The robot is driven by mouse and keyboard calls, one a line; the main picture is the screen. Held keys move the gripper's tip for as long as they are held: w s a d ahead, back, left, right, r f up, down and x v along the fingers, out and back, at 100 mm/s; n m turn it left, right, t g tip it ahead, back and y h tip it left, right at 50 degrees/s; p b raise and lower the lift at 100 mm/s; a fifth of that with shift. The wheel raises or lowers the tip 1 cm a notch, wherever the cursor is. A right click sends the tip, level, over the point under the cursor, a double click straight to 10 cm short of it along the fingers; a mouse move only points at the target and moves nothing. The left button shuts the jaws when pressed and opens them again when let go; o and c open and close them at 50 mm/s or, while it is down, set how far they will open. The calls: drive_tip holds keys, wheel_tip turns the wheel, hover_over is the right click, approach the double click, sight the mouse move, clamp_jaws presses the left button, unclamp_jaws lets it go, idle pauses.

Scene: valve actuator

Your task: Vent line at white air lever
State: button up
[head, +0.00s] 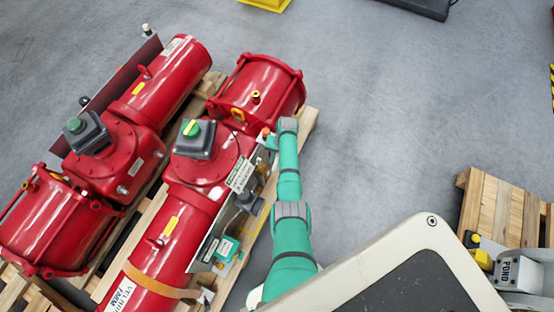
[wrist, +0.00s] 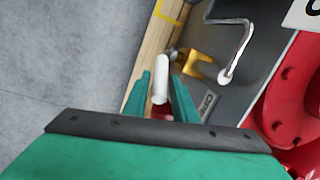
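The white air lever (wrist: 161,78) stands out from a grey metal panel (wrist: 228,75) in the wrist view, beside a brass fitting (wrist: 196,66). My gripper (wrist: 160,82) has its two green fingers apart, one on each side of the lever. A gap shows between the lever and the right finger; whether the left finger touches it I cannot tell. In the head view my gripper (head: 268,140) is at the upper end of the panel (head: 240,182) on the nearer red actuator (head: 185,212). I cannot make out the lever there.
A second red actuator (head: 118,150) lies to the left. Both rest on wooden pallets (head: 305,122). A bent metal rod (wrist: 240,48) stands close to the right of the lever. Another pallet (head: 492,205) is at the right. Grey floor (head: 390,120) is open between.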

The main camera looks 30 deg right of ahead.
drive_tip(key=shift+o, duration=0.5)
wheel_tip(320, 180, up, 11)
drive_tip(key=d, duration=0.2)
drive_tip(key=shift+f, duration=0.15)
